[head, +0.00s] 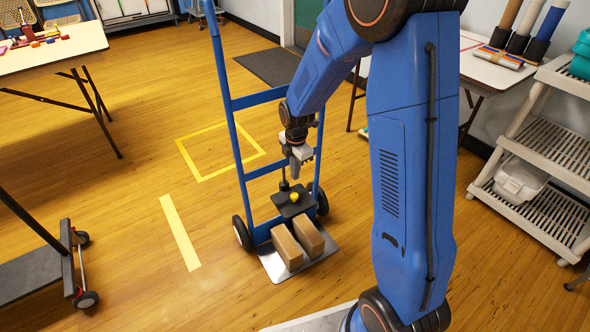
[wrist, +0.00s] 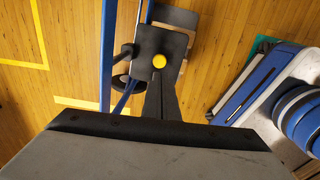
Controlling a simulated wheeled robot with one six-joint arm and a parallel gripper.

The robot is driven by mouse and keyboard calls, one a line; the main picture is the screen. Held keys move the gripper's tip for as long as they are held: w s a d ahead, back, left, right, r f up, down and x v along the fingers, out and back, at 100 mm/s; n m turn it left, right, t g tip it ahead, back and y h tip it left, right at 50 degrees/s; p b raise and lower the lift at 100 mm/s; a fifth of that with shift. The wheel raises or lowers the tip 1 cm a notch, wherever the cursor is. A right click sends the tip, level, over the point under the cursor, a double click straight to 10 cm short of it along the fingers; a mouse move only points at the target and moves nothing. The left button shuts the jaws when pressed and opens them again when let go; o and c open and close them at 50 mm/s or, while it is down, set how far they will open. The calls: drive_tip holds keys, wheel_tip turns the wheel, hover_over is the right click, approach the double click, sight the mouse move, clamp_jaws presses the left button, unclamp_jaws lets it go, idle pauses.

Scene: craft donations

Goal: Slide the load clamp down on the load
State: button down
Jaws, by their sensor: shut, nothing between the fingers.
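The load clamp (head: 291,208) is a dark plate with a yellow knob (head: 295,196), set on the blue hand truck (head: 240,148). The load is two brown boxes (head: 286,247) side by side on the truck's silver toe plate (head: 272,266). The clamp plate shows just behind and above the boxes; I cannot tell any gap. My gripper (head: 295,174) is shut and empty, pointing down above the clamp. In the wrist view my gripper (wrist: 158,82) reaches toward the clamp plate (wrist: 147,37) and its yellow knob (wrist: 159,61). Contact is not clear.
Yellow tape marks a square (head: 193,175) and a strip (head: 179,230) on the wood floor. A dark cart (head: 35,275) stands at left, below a craft table (head: 60,45). A shelf rack (head: 545,150) with a clear bin (head: 519,181) stands at right. Floor left of the truck is clear.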

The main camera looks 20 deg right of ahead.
sight(294, 195)
drive_tip(key=f, duration=1)
drive_tip(key=shift+w, duration=0.25)
drive_tip(key=shift+f, duration=0.15)
